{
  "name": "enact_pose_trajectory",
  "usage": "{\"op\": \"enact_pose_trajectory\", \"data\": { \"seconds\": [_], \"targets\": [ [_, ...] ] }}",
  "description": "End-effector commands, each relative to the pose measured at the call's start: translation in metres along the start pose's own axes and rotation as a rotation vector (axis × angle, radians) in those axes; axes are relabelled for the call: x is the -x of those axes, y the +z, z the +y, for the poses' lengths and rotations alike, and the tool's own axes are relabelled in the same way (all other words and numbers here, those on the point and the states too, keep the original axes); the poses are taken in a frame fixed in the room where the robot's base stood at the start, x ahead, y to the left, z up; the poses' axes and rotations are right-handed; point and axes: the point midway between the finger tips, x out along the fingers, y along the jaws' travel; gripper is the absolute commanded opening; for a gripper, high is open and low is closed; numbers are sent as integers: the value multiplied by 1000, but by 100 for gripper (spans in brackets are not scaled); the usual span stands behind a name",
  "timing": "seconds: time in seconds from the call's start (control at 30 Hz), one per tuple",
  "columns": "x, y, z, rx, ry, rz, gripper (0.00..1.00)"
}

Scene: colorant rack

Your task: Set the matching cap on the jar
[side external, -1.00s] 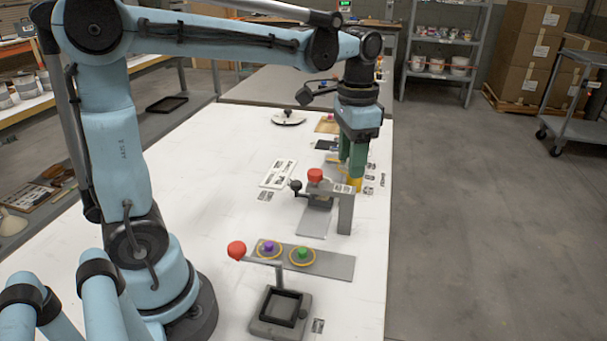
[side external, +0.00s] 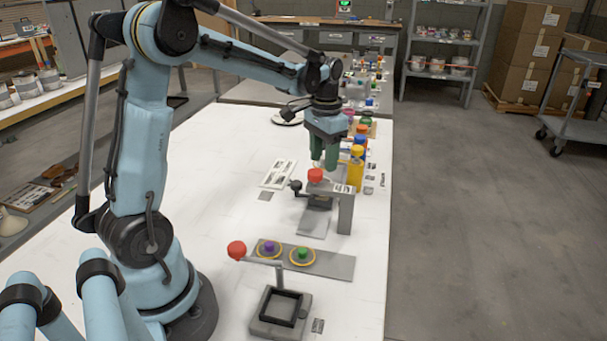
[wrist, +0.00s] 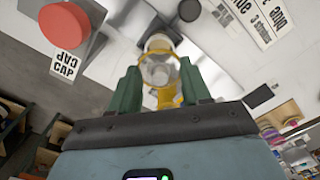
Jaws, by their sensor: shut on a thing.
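My gripper (side external: 325,160) is behind and above the stand with the red knob, its green fingers pointing down. In the wrist view its fingers are closed around a clear jar (wrist: 160,71) with yellow on it or in it. In the side view the red knob and stand hide the jar. Which one matches the jar I cannot tell.
The red-knobbed stand (side external: 345,213) is close in front of my gripper; a "CAP" label (wrist: 66,64) shows beside its knob. A yellow bottle (side external: 356,173) leads a row of coloured bottles. A second red knob (side external: 237,250) rises near a square holder (side external: 281,307).

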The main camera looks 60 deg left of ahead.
Motion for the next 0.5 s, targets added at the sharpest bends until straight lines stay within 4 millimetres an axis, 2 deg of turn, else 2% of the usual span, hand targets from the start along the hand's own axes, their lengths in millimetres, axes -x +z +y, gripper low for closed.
{"op": "enact_pose_trajectory", "data": {
  "seconds": [0.5],
  "targets": [
    [-33,0,0,-1,0,0,20]
  ]
}}
